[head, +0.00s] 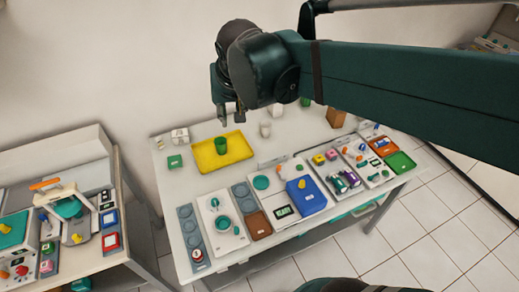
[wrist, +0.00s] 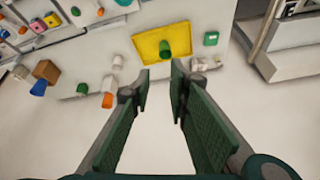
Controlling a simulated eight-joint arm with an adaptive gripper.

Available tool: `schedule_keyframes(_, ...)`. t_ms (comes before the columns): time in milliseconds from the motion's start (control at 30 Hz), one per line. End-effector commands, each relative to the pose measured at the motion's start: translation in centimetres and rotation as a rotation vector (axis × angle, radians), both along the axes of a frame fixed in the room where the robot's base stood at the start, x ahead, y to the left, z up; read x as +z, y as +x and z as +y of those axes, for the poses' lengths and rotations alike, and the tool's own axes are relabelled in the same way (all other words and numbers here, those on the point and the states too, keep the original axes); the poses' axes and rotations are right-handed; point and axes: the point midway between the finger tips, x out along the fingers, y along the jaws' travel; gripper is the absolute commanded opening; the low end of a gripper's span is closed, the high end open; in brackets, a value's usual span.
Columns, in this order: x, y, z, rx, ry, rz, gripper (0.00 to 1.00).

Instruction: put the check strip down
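I cannot make out a check strip for certain in either view. My gripper (wrist: 160,88) is open in the wrist view, with a clear gap between its two dark green fingers and nothing seen in it. In the head view my gripper (head: 231,118) hangs above the back of the white table (head: 180,187), over the area of the yellow tray (head: 205,160). The yellow tray (wrist: 147,43) lies beyond the fingertips in the wrist view. A green cup (head: 221,146) stands in this tray.
A green box (head: 174,162) and a white box (head: 180,135) are left of the tray. A blue tray (head: 311,199), a brown box (head: 336,117) and several small devices crowd the right and front. A side table (head: 90,255) stands at left. Bare tabletop shows around the yellow tray.

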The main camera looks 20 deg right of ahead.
Motion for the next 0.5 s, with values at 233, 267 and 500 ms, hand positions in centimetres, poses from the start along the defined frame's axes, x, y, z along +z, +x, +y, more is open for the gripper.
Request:
schedule_keyframes(233,-1.0,-4.5,-1.4,0.070,-0.022,-0.040,0.18)
schedule_keyframes(267,-1.2,-5.0,-1.6,0.080,-0.025,-0.044,0.18)
schedule_keyframes(500,-2.7,-9.0,-2.6,0.146,-0.053,-0.084,0.18)
